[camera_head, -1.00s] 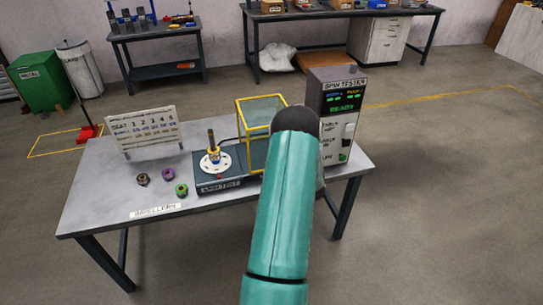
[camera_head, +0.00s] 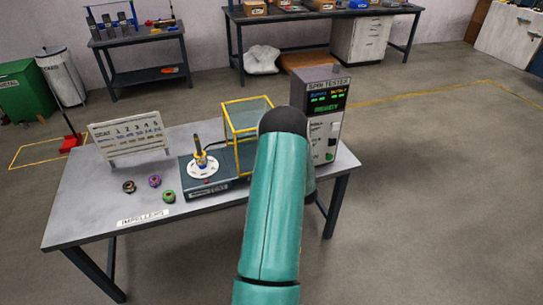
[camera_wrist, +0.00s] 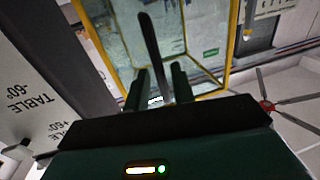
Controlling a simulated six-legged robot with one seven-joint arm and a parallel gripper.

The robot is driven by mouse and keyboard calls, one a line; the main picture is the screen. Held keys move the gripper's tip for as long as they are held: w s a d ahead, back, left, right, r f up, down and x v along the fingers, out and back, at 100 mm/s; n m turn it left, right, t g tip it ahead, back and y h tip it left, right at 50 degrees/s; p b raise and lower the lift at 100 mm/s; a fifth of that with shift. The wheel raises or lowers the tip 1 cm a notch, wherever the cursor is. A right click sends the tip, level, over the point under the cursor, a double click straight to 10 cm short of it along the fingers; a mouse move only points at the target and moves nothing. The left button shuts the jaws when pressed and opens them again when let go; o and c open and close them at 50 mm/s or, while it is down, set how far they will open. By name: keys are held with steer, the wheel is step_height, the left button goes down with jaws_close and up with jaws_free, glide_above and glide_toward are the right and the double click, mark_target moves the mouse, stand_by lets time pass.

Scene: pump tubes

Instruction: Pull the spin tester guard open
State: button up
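The spin tester guard (camera_head: 231,110) is a clear box with a yellow frame, standing on the tester base right of the white disc (camera_head: 203,166). My teal arm hides its right part in the head view. In the wrist view the yellow frame (camera_wrist: 232,40) fills the upper middle. My gripper (camera_wrist: 160,85) has its two dark fingers apart, in front of the guard. My gripper is hidden in the head view.
The spin tester cabinet (camera_head: 327,105) with a lit green display stands right of the guard. A seat card (camera_head: 128,135) and several small impellers (camera_head: 154,181) are on the left of the table (camera_head: 90,205). The floor to the right is clear.

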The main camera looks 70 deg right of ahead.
steer(key=v, duration=1.2)
steer(key=shift+w, duration=0.15)
steer(key=w+a+r+n+g+y, duration=0.1)
steer(key=w+r, duration=0.5)
steer(key=w, duration=0.3)
steer(key=w+a+r+n+g, duration=0.1)
steer(key=w+r, duration=0.5)
steer(key=w, duration=0.2)
steer(key=w+a+r+g+y, duration=0.1)
steer(key=w+a+r+g, duration=0.1)
steer(key=w+a+r, duration=0.5)
steer(key=w+a+r+n+g+y, duration=0.1)
steer(key=a+r+y, duration=0.25)
steer(key=a, duration=1.15)
steer(key=w+a+r+n+g+y, duration=0.15)
steer(key=a+r, duration=0.35)
steer(key=a, duration=1)
steer(key=s+a+n+g+y, duration=0.2)
steer(key=s+a+n+y, duration=0.1)
steer(key=s+a, duration=0.9)
steer(key=a, duration=0.4)
steer(key=shift+s+a+r+y, duration=0.15)
steer(key=shift+s+a+y, duration=0.15)
steer(key=shift+y, duration=0.1)
